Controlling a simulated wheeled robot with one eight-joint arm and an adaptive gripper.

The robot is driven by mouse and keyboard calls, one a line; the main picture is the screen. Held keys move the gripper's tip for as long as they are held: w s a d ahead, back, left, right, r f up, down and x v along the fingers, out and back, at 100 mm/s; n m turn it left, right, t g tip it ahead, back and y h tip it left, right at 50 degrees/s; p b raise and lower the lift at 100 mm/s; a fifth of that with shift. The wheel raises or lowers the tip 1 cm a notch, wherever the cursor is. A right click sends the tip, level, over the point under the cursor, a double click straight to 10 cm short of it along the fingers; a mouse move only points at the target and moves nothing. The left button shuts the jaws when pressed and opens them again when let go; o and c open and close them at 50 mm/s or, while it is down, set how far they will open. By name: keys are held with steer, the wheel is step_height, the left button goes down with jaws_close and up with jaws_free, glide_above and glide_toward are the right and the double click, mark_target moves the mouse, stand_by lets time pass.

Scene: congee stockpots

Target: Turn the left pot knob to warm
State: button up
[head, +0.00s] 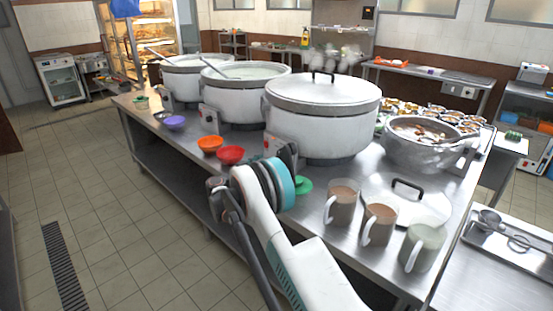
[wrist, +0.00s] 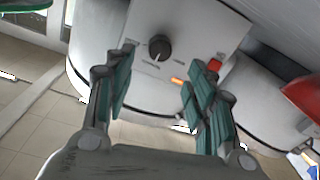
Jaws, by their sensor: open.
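Three white stockpots stand in a row: the left one (head: 187,82) far off, a middle one (head: 240,98), and the nearest, lidded one (head: 320,125) at right. My gripper (head: 288,153) is at the front of the lidded pot, by its control panel (head: 271,145), which it partly hides. In the wrist view my open, empty gripper (wrist: 158,72) has its teal-padded fingers either side of a dark round knob (wrist: 160,47), apparently that pot's. The knob's white mark points down in that view. The dial labels are too blurred to read.
An orange light (wrist: 177,81) and red switch (wrist: 215,65) sit near the knob. Red (head: 230,155) and orange bowls (head: 210,144) and a green bowl (head: 303,186) flank the panel. Mugs (head: 379,222) stand at right. The left floor is clear.

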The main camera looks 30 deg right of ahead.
mark_target(279, 154)
steer(key=b+x, duration=0.2)
steer(key=x, duration=0.5)
steer(key=shift+w+d, duration=0.1)
steer(key=shift+d, duration=0.25)
steer(key=c, duration=1.1)
